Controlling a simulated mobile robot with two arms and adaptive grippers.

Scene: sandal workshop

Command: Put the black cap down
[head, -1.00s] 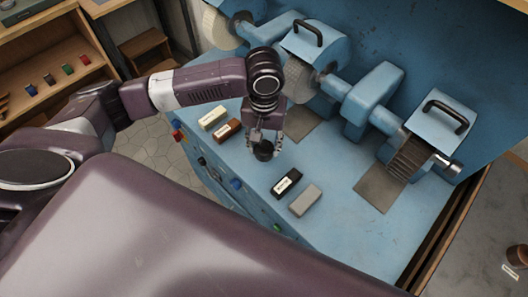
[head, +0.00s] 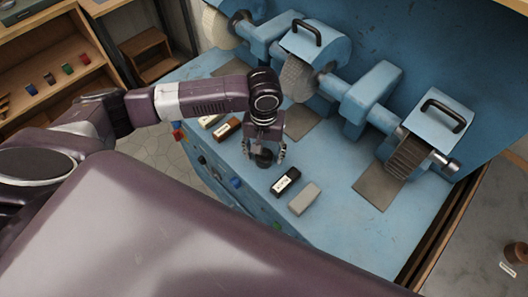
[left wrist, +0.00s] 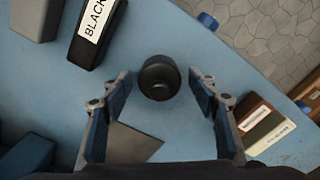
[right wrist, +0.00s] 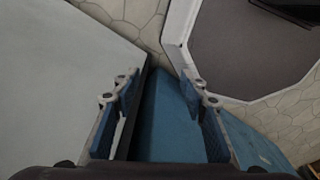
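The black cap (left wrist: 159,78) is a small dark round piece standing on the blue bench top (left wrist: 190,25). In the head view the cap (head: 264,157) sits below my left gripper (head: 263,150). My left gripper is open, with one finger on each side of the cap and a clear gap to both fingers in the left wrist view. My right gripper (right wrist: 160,92) shows in the right wrist view, open with nothing between its fingers.
A box labelled BLACK (left wrist: 92,30) and a grey block (left wrist: 36,16) lie near the cap. Blue grinding machines (head: 372,98) stand behind. Bare bench lies around the cap.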

